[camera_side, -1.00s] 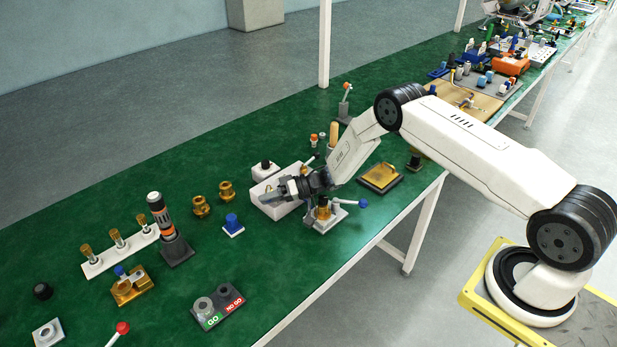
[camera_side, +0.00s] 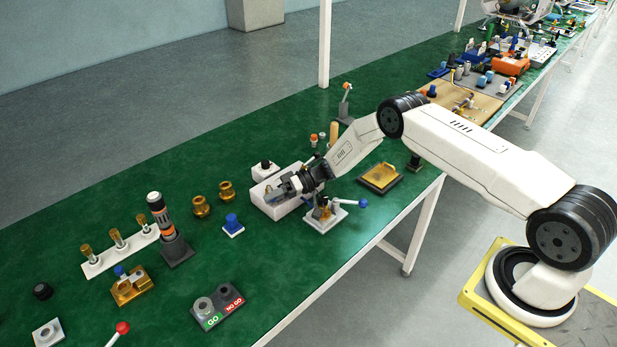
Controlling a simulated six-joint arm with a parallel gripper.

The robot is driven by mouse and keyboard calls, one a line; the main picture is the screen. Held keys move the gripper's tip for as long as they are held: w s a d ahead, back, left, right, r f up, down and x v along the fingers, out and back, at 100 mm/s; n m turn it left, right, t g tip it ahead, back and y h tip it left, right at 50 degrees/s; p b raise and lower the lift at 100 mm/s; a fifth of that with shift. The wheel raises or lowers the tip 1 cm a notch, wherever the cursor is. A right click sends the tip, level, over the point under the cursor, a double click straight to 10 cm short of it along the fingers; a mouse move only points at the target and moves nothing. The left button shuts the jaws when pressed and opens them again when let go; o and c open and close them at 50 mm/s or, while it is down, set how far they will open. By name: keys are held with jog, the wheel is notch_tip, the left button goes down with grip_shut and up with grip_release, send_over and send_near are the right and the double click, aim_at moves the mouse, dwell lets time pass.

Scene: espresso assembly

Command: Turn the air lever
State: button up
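My gripper (camera_side: 275,192) is over the white box-shaped block (camera_side: 285,210) near the middle of the table. Its fingers are small and partly merge with the block, so I cannot tell whether they are open or shut, or whether they touch anything. Several levers show, and none is marked as the air lever. A blue-balled lever (camera_side: 362,203) sticks out to the right from a white-based fixture (camera_side: 325,221), just right of my gripper. A red-balled lever (camera_side: 122,328) is at the bottom left. An orange-tipped lever (camera_side: 347,88) stands upright at the back.
A black-framed gold tray (camera_side: 380,178) lies right of the fixture. A blue part (camera_side: 232,224), brass fittings (camera_side: 200,206), an orange-and-black tool in a stand (camera_side: 165,225) and a GO/NO GO gauge block (camera_side: 218,306) are to the left. Green table is clear between them.

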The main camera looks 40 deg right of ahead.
jog(key=shift+o, duration=1.4)
jog(key=shift+w+r, duration=0.15)
jog(key=shift+r, duration=0.05)
jog(key=shift+f, duration=0.1)
jog(key=shift+s+f, duration=0.15)
jog(key=shift+s, duration=0.05)
jog(key=shift+a+m, duration=0.2)
jog(key=shift+m, duration=0.1)
